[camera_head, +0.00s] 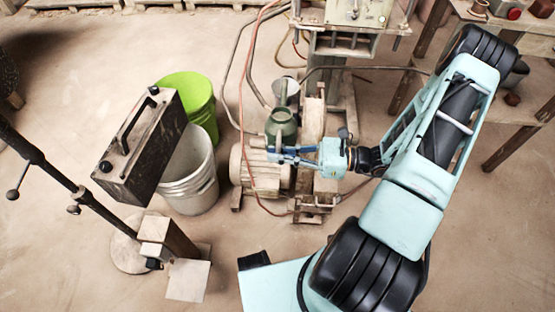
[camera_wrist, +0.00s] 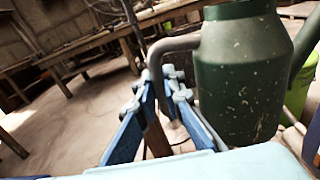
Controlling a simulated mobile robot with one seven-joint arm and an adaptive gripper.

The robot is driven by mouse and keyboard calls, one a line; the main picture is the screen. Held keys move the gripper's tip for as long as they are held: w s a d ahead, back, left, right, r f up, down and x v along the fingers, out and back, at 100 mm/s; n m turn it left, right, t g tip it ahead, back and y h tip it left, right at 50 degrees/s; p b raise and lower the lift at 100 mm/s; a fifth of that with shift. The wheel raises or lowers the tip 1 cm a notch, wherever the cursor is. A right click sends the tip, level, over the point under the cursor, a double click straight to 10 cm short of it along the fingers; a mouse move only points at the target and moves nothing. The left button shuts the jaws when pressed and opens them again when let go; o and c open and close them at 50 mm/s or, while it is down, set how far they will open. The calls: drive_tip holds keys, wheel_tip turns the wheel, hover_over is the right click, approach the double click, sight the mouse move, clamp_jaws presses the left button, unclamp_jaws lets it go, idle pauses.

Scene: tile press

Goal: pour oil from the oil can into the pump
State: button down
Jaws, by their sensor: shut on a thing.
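The dark green oil can (camera_head: 282,124) is in the middle of the head view, above or in front of the beige motor-and-pump unit (camera_head: 262,172). It looks roughly upright; I cannot tell its height above the unit. My gripper (camera_head: 276,154) reaches it from the right, with blue fingers. In the wrist view the can's scuffed body (camera_wrist: 240,80) fills the right side, and its curved handle (camera_wrist: 163,48) runs down between my fingers (camera_wrist: 165,110). The gripper is shut on the handle. A spout (camera_wrist: 305,50) shows at the right edge. The pump's opening is not clearly visible.
A small grey vessel (camera_head: 286,88) stands just behind the can. Hoses (camera_head: 244,55) run around the unit, below the press (camera_head: 352,45).

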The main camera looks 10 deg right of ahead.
sight(280, 128)
drive_tip(key=shift+m, duration=0.6)
drive_tip(key=shift+w+d+r, duration=0.25)
drive_tip(key=shift+w+r, duration=0.05)
drive_tip(key=shift+w, duration=0.5)
drive_tip(key=shift+w+d+r, duration=0.25)
drive_tip(key=shift+w, duration=0.5)
drive_tip(key=shift+w+d+r, duration=0.25)
drive_tip(key=shift+w+r, duration=0.05)
drive_tip(key=shift+w, duration=0.5)
drive_tip(key=shift+w+r+m+p, duration=0.1)
drive_tip(key=shift+r+m+p, duration=0.5)
drive_tip(key=shift+r+p, duration=0.5)
drive_tip(key=shift+w+r+m+p, duration=0.1)
drive_tip(key=shift+r+m+p, duration=0.6)
drive_tip(key=shift+m+p, duration=0.45)
